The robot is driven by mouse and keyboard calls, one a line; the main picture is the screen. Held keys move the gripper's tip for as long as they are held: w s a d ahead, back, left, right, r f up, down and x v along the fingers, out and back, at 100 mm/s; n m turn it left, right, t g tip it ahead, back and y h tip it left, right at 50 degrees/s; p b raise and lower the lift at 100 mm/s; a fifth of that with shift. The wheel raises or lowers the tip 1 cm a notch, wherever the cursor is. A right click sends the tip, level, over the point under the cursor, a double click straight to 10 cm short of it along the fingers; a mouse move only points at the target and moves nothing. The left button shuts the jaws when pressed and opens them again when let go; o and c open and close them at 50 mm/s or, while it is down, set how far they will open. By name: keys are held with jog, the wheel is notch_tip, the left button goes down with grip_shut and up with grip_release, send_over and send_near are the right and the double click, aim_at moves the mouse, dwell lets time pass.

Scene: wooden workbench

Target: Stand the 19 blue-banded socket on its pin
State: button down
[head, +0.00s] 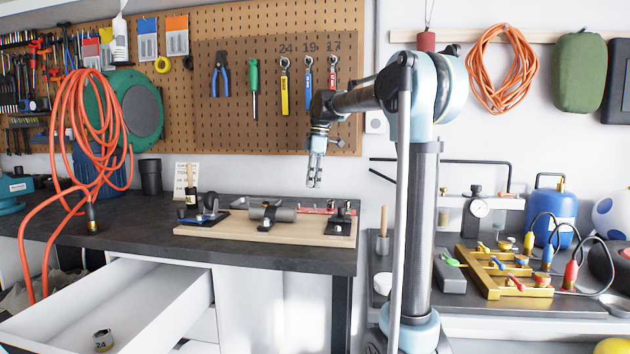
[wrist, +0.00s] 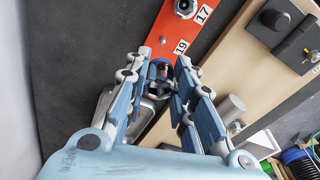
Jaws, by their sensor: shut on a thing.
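My gripper (head: 314,184) points down above the rear of the bench, and its fingers (wrist: 161,72) show in the wrist view. They are shut on a small dark, blue-banded socket (wrist: 159,67), mostly hidden between the fingertips. The red rail (head: 318,210) lies on the bench below, behind the wooden board. In the wrist view the rail (wrist: 158,30) carries the labels 19 and 17, with a metal socket (wrist: 186,8) beside the 17. The held socket appears close to the 19 label, but the gripper is above the rail.
A wooden board (head: 272,231) with clamps and a metal cylinder stands in front of the rail. An open drawer (head: 150,293) holds a socket marked 24 (head: 103,340). Spanners (head: 308,82) hang on the pegboard behind. The bench's left part holds a hanging orange hose (head: 62,185).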

jog(key=shift+d+f, duration=0.2)
jog(key=shift+f, duration=2.1)
jog(key=shift+d+m, duration=0.15)
jog(key=shift+m, duration=0.15)
jog(key=shift+f, duration=0.1)
jog(key=shift+f, duration=0.7)
jog(key=shift+f, duration=0.2)
jog(key=shift+f, duration=0.45)
jog(key=shift+f, duration=0.25)
jog(key=c, duration=1.3)
grip_release()
